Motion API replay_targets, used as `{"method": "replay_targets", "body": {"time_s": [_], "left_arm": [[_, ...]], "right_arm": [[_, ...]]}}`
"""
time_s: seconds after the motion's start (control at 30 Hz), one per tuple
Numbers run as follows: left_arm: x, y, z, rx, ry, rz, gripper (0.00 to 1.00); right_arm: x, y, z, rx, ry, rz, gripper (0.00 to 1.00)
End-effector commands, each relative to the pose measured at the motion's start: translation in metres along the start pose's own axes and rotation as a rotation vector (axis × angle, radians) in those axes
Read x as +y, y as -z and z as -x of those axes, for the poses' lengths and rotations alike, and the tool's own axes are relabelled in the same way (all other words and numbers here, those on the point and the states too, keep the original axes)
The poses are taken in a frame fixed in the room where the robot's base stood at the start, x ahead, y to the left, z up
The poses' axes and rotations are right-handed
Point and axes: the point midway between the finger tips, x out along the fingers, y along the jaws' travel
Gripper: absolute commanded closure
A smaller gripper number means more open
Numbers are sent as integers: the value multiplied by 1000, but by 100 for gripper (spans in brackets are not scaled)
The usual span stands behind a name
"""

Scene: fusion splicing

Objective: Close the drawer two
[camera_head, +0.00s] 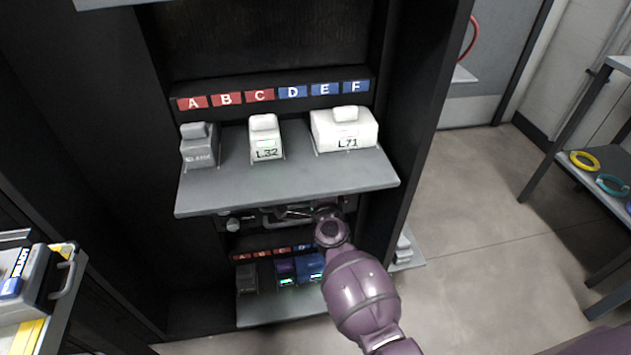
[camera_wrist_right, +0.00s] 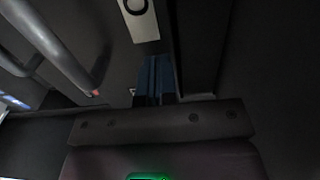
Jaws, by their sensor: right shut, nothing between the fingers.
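Two grey drawers are pulled out of a black cabinet. The upper drawer (camera_head: 290,189) stands out over the lower drawer (camera_head: 290,311); no drawer number is readable, so I cannot tell which is drawer two. My right gripper (camera_head: 296,212) reaches under the front of the upper drawer, beside a metal bar handle (camera_head: 268,220), and is partly hidden. In the wrist view, the shut fingers (camera_wrist_right: 155,78) hold nothing, and a grey bar handle (camera_wrist_right: 60,50) runs at the upper left. I cannot tell whether they touch it. My left gripper is not in view.
The upper drawer carries a grey module (camera_head: 199,150) and white modules L32 (camera_head: 265,140) and L71 (camera_head: 345,132). The lower drawer holds dark and blue modules (camera_head: 308,267). A cart (camera_head: 65,300) stands at left, a shelf rack (camera_head: 600,165) at right.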

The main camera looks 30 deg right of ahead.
Motion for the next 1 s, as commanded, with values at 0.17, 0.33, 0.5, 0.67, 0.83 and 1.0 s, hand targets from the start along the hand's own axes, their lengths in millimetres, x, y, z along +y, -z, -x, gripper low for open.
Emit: {"method": "replay_targets", "body": {"time_s": [0.17,0.33,0.5,0.67,0.83,1.0], "left_arm": [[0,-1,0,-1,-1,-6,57],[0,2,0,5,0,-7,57],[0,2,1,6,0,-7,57],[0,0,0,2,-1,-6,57],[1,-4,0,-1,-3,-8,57],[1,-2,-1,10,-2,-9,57]], "right_arm": [[1,0,-9,1,-1,0,100],[0,0,-11,1,-1,0,100],[0,0,-11,1,0,0,100],[0,0,-20,-1,1,1,100],[1,0,-44,-1,0,2,100],[0,0,-58,1,0,0,100]]}}
